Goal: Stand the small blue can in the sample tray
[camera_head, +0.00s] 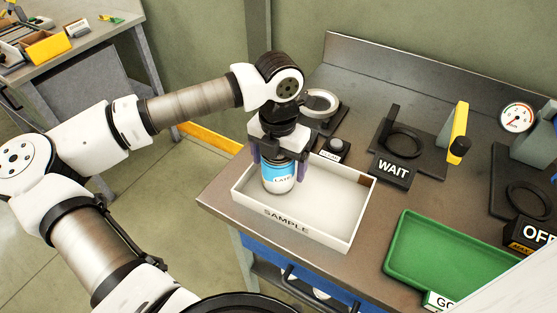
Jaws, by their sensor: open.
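The small blue can (279,176) is upright, with a blue and white label and a pale lower part. It is in the left part of the white sample tray (300,231), which is marked SAMPLE on its front wall. My gripper (281,165) points down over the can, with its fingers on either side of it. The jaws are open. The top of the can is hidden by my gripper. I cannot tell whether the can's base touches the tray floor.
A black WAIT stand (391,168) with a ring is right of the tray. A green tray (408,225) lies at the front right. A yellow-faced block (457,129) and a round gauge (516,118) stand behind. A black fixture with a pale ring (321,103) is behind my gripper.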

